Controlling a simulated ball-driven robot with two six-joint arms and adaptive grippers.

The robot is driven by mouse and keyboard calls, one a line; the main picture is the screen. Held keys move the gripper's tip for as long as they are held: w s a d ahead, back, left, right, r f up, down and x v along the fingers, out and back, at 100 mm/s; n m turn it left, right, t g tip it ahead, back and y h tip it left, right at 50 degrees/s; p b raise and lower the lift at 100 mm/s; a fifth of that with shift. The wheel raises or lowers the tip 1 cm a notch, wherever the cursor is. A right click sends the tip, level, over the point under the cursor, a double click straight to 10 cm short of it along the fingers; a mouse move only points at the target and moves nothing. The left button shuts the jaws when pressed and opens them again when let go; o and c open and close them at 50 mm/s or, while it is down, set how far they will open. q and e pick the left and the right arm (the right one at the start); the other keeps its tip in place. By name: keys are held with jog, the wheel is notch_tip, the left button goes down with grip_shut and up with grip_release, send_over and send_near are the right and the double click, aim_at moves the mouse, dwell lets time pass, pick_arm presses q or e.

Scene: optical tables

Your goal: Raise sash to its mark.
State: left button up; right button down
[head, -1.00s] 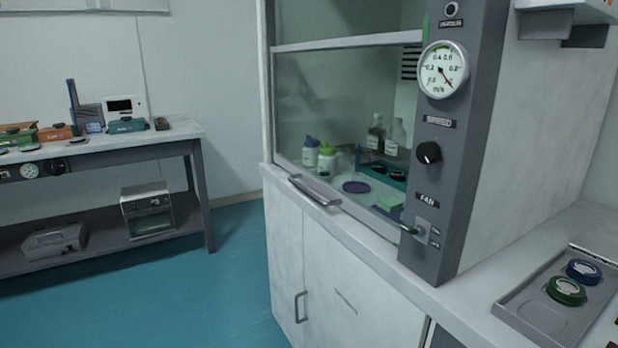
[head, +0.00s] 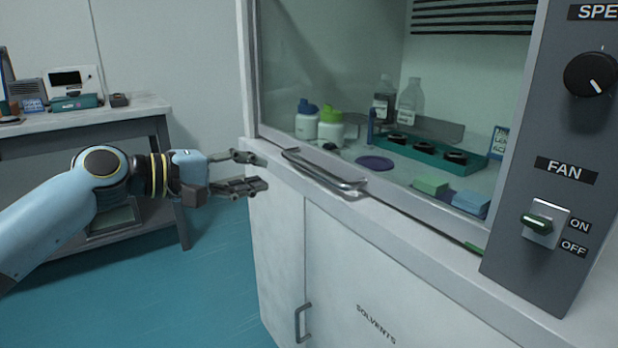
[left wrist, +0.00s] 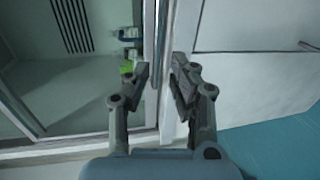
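The fume hood's glass sash (head: 285,85) is low, its bottom rail (head: 405,212) close to the hood's sill. A grey bar handle (head: 325,172) sticks out from the rail. My left gripper (head: 258,170) is open and empty, just left of the handle and apart from it in the head view. In the left wrist view, my open fingers (left wrist: 161,72) have a long grey bar, apparently the handle (left wrist: 163,40), between them in the picture; I cannot tell the depth. A small green strip (head: 473,248) lies by the rail's right end. My right gripper is not in view.
Bottles (head: 330,127), a purple disc (head: 374,163) and a teal tray (head: 430,150) stand inside the hood. A control panel with a fan switch (head: 540,225) stands at right. A side bench (head: 75,125) is at left. Blue floor is clear in front.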

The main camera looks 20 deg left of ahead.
aim_at(308, 169)
pick_arm(q)
jog(key=x, duration=0.5)
jog(key=b+x, duration=0.1)
jog(key=x, duration=0.5)
jog(key=shift+w+a+r, duration=0.15)
jog(key=shift+r, duration=0.1)
grip_shut()
